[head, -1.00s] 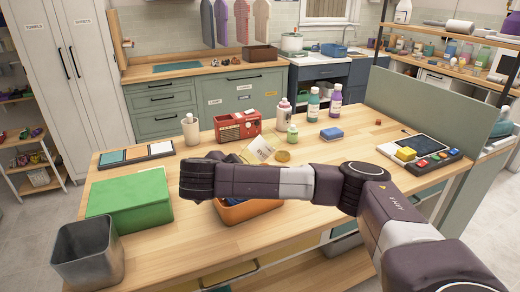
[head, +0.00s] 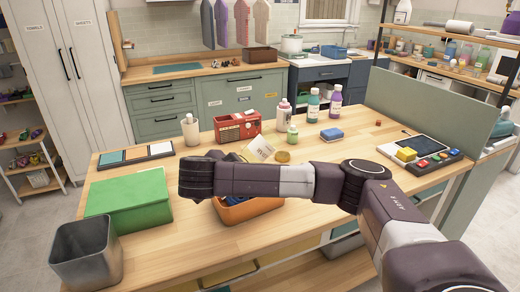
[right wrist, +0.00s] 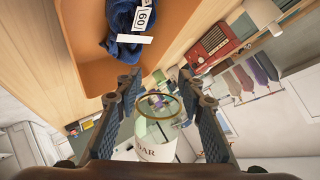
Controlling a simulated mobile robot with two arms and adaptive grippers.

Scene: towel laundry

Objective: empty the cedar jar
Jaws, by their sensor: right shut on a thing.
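The cedar jar (right wrist: 155,130) is clear glass with a gold rim and a white label ending in "DAR". My right gripper (right wrist: 157,85) is shut on it, a finger on each side. In the head view the jar (head: 260,149) shows tilted just behind my right forearm, above the table; that gripper is mostly hidden there. An orange bin (head: 262,212) stands below the forearm, partly covered by it. In the right wrist view the bin (right wrist: 82,65) holds dark blue cloth (right wrist: 125,35) with a "60" tag. I cannot make out anything inside the jar. My left gripper is not in view.
A round gold lid (head: 283,157) lies on the table beside the jar. A red radio (head: 237,127), a white bottle (head: 190,130) and several coloured bottles stand behind. A green box (head: 130,203) and a metal bin (head: 86,254) are at left. The table's right front is clear.

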